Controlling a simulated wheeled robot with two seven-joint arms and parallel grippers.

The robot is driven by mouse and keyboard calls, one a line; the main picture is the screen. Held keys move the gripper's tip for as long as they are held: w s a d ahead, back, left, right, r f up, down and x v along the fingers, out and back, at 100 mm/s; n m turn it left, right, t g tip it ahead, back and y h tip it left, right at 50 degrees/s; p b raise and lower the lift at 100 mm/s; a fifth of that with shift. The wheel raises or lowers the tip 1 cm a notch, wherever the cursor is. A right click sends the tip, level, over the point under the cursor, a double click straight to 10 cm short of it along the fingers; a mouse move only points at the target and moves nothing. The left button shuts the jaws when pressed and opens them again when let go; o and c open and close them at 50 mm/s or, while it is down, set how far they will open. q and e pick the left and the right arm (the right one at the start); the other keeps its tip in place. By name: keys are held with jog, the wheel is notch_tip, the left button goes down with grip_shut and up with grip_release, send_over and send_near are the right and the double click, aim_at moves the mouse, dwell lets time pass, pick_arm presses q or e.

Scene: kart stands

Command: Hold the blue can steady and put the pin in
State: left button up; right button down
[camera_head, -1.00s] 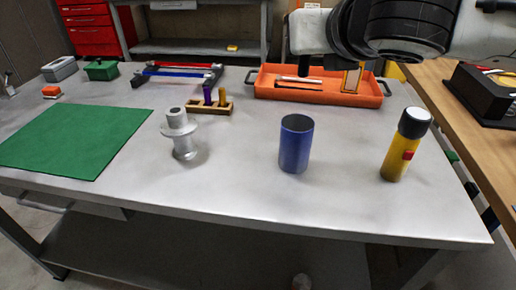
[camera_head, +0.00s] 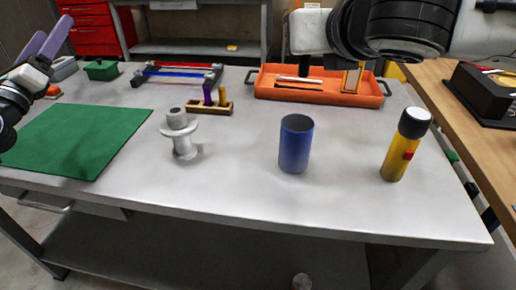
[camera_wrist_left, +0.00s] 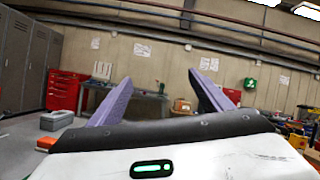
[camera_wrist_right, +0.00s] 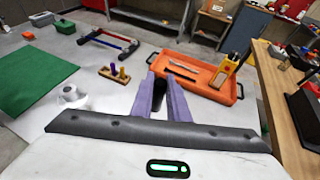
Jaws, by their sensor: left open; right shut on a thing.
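The blue can (camera_head: 295,147) stands upright on the grey table, right of centre, with a dark top. Two upright pins, purple (camera_head: 208,94) and brass-yellow (camera_head: 222,97), stand in a wooden rack (camera_head: 195,108) behind and left of it. My left gripper (camera_head: 54,27) is at the far left over the green mat's far side, open and empty; its parted purple fingers show in the left wrist view (camera_wrist_left: 160,78). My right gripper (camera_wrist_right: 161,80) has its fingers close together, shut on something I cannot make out. Its fingers are hidden in the head view.
A grey spool (camera_head: 184,140) stands left of the can, and a yellow torch (camera_head: 397,157) stands to its right. An orange tray (camera_head: 345,97) with tools lies behind. A green mat (camera_head: 80,140) covers the left. The table in front of the can is clear.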

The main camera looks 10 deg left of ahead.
pick_arm(q)
jog(key=s+d+f+m+g+h, duration=0.1)
jog(key=d+f+m+g+h, duration=0.3)
jog(key=d, duration=0.9)
jog(key=s+d+f+m+g+h, duration=0.1)
jog(key=d+m+h, duration=0.6)
jog(key=d, duration=0.6)
jog(key=s+d+f+m+g+h, duration=0.1)
jog(key=d+f+m+g+h, duration=0.3)
jog(key=d, duration=0.9)
jog(key=m+g+h, duration=0.1)
jog(key=g+h, duration=0.1)
jog(key=g, duration=0.1)
send_near(308, 133)
jog(key=w+f, duration=0.1)
jog(key=w+a+f, duration=0.1)
jog(key=w, duration=0.1)
jog(key=shift+w+a+f, duration=0.1)
jog(key=shift+f, duration=0.25)
jog(key=x, duration=1.2)
jog(key=shift+f, duration=0.3)
jog(key=c, duration=1.1)
jog(key=shift+c, duration=0.2)
pick_arm(e)
notch_tip(308, 133, down, 13)
